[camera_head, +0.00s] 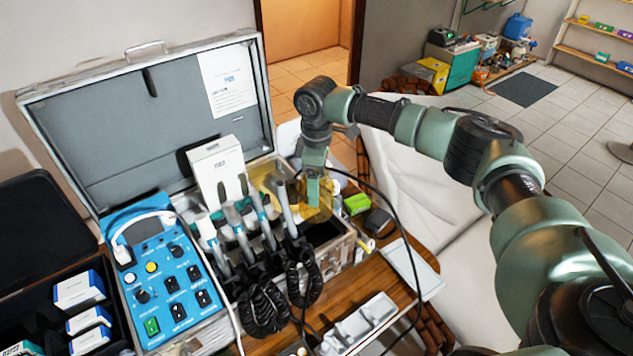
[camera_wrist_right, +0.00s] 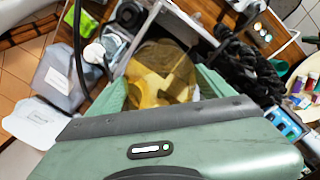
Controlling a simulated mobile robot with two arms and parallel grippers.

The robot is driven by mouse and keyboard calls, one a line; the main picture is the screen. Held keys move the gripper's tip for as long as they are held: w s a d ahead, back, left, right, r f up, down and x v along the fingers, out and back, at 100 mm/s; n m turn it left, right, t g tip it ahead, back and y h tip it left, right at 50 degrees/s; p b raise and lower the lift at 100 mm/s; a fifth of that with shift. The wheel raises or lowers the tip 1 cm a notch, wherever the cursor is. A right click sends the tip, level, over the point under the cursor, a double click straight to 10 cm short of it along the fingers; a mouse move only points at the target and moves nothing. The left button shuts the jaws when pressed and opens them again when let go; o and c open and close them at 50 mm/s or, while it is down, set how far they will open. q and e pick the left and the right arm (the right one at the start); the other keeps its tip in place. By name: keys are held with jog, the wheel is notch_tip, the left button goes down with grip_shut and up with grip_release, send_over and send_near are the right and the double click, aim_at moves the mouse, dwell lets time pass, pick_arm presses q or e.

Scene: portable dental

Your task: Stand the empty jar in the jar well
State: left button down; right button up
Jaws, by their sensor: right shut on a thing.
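My right gripper (camera_head: 313,192) reaches in from the right over the open metal case (camera_head: 340,248). It is shut on a translucent amber jar (camera_head: 325,208). In the right wrist view the jar (camera_wrist_right: 158,82) sits between the two green fingers (camera_wrist_right: 162,92). The jar is over or inside the right end of the case, beside the black-holdered handpieces. The fingers hide part of the jar, and I cannot tell whether its base touches anything. A dark opening (camera_head: 322,234) shows just below it in the case; I cannot make out the jar well clearly. My left gripper is not in view.
Handpieces (camera_head: 262,220) with coiled black cords stand left of the jar. A white box (camera_head: 217,171) stands behind them, and a blue control panel (camera_head: 168,285) is at left. A black cable loops right of the gripper. A grey tray (camera_head: 360,322) lies in front on the wooden table.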

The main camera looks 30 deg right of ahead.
jog(key=shift+f+b, duration=0.4)
jog(key=shift+f, duration=0.2)
pick_arm(q)
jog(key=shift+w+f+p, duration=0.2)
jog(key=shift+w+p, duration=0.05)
jog(key=shift+p, duration=0.3)
pick_arm(e)
jog(key=shift+r, duration=0.25)
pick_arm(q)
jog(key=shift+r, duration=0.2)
pick_arm(e)
jog(key=shift+f, duration=0.2)
jog(key=shift+f, duration=0.15)
pick_arm(q)
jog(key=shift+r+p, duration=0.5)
jog(key=shift+p, duration=0.2)
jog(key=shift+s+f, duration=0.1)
pick_arm(e)
jog(key=shift+f, duration=0.2)
